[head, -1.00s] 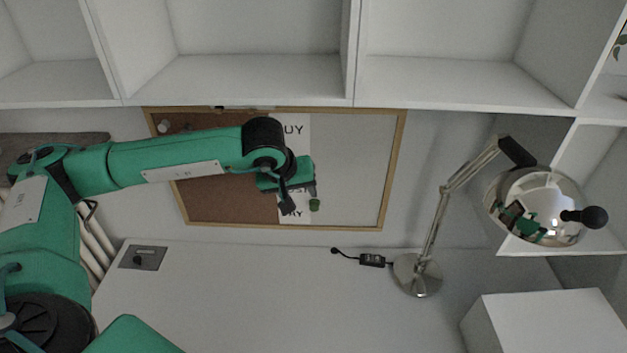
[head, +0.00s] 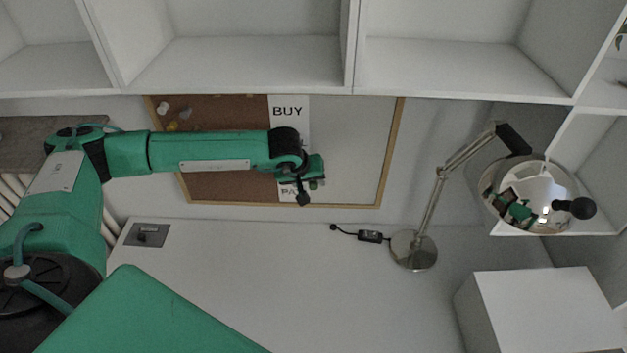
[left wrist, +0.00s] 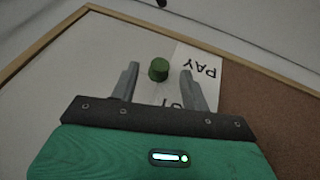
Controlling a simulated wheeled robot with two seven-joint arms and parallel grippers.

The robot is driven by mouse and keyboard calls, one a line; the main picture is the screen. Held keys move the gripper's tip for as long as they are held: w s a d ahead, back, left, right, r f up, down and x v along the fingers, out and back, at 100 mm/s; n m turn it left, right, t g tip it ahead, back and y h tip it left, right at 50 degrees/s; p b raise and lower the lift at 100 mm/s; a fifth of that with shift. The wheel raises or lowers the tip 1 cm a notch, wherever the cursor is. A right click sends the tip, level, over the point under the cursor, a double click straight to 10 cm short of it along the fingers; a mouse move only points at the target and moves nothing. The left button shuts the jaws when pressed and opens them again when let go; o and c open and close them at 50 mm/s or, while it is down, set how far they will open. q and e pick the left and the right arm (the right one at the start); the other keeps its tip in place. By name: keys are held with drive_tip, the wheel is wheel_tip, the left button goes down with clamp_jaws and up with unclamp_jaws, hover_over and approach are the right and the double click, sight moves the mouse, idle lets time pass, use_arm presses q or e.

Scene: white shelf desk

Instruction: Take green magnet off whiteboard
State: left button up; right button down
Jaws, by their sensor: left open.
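The green magnet (left wrist: 158,69) is a small dark green cylinder on the whiteboard, beside the edge of the white paper (left wrist: 203,65) marked PAY. My left gripper (left wrist: 160,80) is open, and in the left wrist view the magnet shows between its two fingertips, with a gap on each side. The whiteboard (head: 350,145) is the right half of a wood-framed board whose left half is cork. My right gripper is not in view.
White shelves (head: 250,60) overhang the board. A metal desk lamp (head: 413,250) stands on the white desk (head: 290,280) to the right, with its cable and plug near the wall. A white box (head: 540,310) is at the lower right. The desk's middle is clear.

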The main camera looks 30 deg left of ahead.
sight(313, 187)
use_arm(q)
drive_tip(key=shift+p+x, duration=0.35)
drive_tip(key=shift+x, duration=1.2)
drive_tip(key=shift+a, duration=0.15)
drive_tip(key=shift+c, duration=0.2)
drive_tip(key=shift+r, duration=0.1)
clamp_jaws()
